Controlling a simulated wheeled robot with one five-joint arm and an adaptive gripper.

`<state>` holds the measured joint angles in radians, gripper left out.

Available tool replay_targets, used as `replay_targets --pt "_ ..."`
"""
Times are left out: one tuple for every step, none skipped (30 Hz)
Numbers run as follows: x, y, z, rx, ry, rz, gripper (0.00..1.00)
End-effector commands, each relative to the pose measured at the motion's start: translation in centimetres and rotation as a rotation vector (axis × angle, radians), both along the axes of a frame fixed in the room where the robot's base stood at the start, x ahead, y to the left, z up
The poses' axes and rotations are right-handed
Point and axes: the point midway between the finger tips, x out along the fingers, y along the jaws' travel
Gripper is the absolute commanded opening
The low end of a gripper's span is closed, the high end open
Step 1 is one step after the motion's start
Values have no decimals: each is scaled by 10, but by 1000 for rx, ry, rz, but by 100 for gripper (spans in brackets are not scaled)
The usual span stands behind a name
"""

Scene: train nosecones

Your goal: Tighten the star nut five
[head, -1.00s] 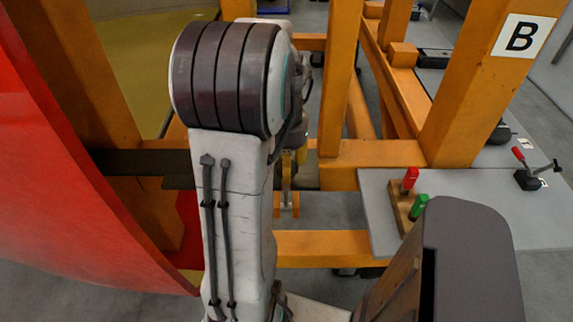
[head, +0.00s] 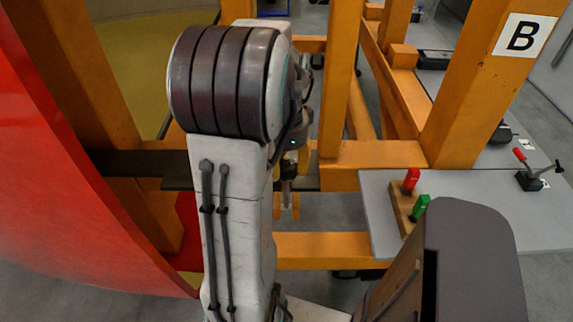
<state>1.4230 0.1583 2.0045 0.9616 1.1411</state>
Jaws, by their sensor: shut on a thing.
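My gripper (head: 290,172) shows only in part, just right of my white arm link, at the dark bar in front of the orange frame. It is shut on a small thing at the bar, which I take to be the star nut. My arm and the gripper itself hide most of the nut, and I cannot read any number on it. The dark bar (head: 135,163) runs from the red nosecone shell (head: 70,190) behind my arm to the orange frame (head: 390,154).
A grey table (head: 470,185) at right carries a wooden block with a red handle (head: 411,180) and a green handle (head: 419,207). A red-knobbed lever (head: 530,175) stands at its far right. Orange beams crowd the gripper.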

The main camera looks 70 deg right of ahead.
Motion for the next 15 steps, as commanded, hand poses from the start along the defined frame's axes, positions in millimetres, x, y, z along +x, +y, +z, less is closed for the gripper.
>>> replay_targets --pt "0 0 -1 2 0 -18 15" --pt "0 0 -1 2 0 -28 15" --pt "0 0 -1 1 -1 -40 15" --pt "0 0 -1 2 -1 -47 15" --pt "0 0 -1 2 -1 -55 15" --pt "0 0 -1 2 -1 -63 15" --pt "0 0 -1 2 -1 -68 15" --pt "0 0 -1 2 -2 -71 15" --pt "0 0 -1 2 -2 -76 15" --pt "0 0 -1 2 -2 -78 15" --pt "0 0 -1 2 -2 -80 15" --pt "0 0 -1 2 -2 -82 15" --pt "0 0 -1 2 -2 -83 15" --pt "0 0 -1 2 -2 -84 15" --pt "0 0 -1 2 -2 -84 15"
